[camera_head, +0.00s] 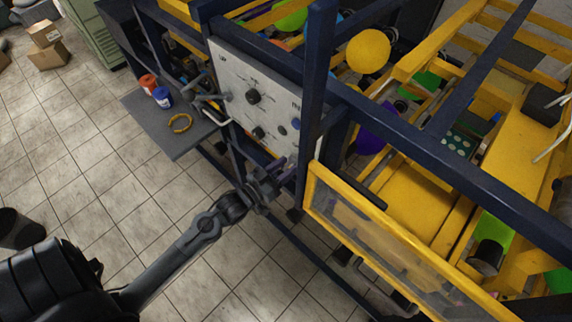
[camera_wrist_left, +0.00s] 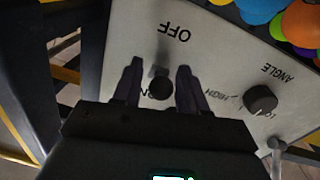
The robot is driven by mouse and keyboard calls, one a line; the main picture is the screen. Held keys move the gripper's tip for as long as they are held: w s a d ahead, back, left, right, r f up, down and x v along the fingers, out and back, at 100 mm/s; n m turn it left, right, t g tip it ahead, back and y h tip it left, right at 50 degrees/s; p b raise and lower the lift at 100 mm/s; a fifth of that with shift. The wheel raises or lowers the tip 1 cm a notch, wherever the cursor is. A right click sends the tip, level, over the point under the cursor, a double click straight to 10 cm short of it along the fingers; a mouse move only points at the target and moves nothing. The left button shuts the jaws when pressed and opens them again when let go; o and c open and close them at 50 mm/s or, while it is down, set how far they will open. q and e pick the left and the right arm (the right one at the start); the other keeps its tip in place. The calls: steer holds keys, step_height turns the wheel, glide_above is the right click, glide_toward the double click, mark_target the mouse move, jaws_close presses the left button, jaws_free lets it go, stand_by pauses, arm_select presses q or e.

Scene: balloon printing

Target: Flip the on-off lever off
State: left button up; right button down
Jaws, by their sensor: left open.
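The white control panel (camera_head: 237,78) is on the side of the dark blue frame in the head view. In the left wrist view the on-off lever (camera_wrist_left: 161,88) shows a round black knob near the ON marking, which is partly hidden; the OFF label (camera_wrist_left: 175,33) appears upside down above it. My left gripper (camera_wrist_left: 160,67) is open, with one finger on each side of the lever; I cannot tell whether they touch it. In the head view my left gripper (camera_head: 274,180) is at the panel's lower right, and the lever is not clear there. My right gripper is not in view.
A black angle dial (camera_wrist_left: 260,99) is to the right of the lever in the wrist view, with a metal handle (camera_wrist_left: 276,145) below it. A yellow-framed guard (camera_head: 318,196) and a blue post (camera_head: 314,90) stand close to the gripper. A grey shelf (camera_head: 150,122) is left of the panel.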

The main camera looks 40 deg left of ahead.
arm_select(q)
steer(key=shift+w, duration=0.35)
jaws_close()
steer(key=shift+f+t+b, duration=0.4)
steer(key=shift+b, duration=0.85)
steer(key=shift+r, duration=0.25)
jaws_free()
